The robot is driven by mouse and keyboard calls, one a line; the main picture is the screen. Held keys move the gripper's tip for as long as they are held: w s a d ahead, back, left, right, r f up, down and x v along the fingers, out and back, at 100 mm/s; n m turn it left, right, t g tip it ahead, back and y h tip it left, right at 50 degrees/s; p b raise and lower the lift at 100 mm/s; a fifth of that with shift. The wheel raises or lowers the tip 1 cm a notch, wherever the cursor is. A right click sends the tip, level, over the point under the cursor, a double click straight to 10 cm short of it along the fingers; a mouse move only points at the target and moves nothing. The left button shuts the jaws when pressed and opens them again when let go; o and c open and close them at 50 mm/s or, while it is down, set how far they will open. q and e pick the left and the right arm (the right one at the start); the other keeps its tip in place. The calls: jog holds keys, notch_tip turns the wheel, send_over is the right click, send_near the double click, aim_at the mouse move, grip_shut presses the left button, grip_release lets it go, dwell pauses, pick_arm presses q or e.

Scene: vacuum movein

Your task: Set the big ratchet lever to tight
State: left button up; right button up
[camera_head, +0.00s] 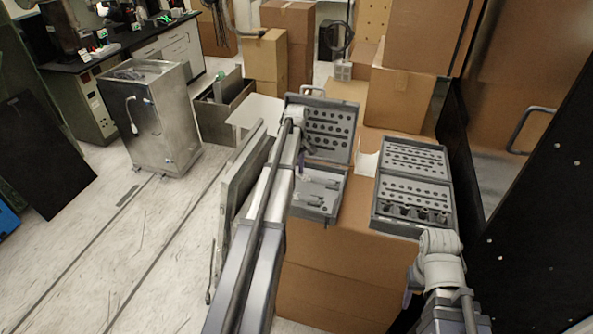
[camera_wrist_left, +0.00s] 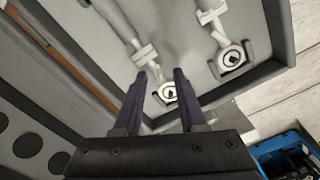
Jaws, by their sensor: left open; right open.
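An open grey case (camera_head: 341,190) holds two silver ratchets in its tray. In the left wrist view, one ratchet (camera_wrist_left: 146,52) has its round head between and just beyond the fingertips. The other ratchet (camera_wrist_left: 230,58) lies to its right. I cannot tell surely which is the big one, or how either lever is set. My left gripper (camera_wrist_left: 158,78) is open, with dark purple fingers apart and nothing held. In the head view, my left gripper (camera_head: 302,165) is over the case, partly hidden by my arm. My right gripper (camera_head: 408,298) is open, low at the right.
The case lid (camera_head: 320,128) stands raised behind the tray. A second open case (camera_head: 412,160) with sockets lies to the right. Both rest on a cardboard box (camera_head: 345,265). More boxes (camera_head: 397,98) stand behind. A dark panel (camera_head: 545,220) bounds the right.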

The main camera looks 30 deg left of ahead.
aim_at(296, 174)
pick_arm(q)
jog(key=shift+r, duration=0.1)
notch_tip(296, 174, up, 8)
jog(key=p, duration=0.8)
jog(key=shift+f, duration=0.2)
jog(key=s+d+m, duration=0.7)
jog(key=s+d, duration=0.3)
jog(key=d, duration=0.3)
jog(key=s+d+m, duration=0.8)
jog(key=s+d, duration=0.3)
jog(key=d, duration=0.2)
jog(key=s+d+f+m+y+b, duration=0.1)
jog(key=s+d+f+m+b, duration=0.2)
jog(key=d+f+b, duration=0.8)
jog(key=shift+s+d+f+m+b, duration=0.25)
jog(key=shift+s+f+m+b, duration=0.15)
jog(key=shift+s+f+b, duration=0.6)
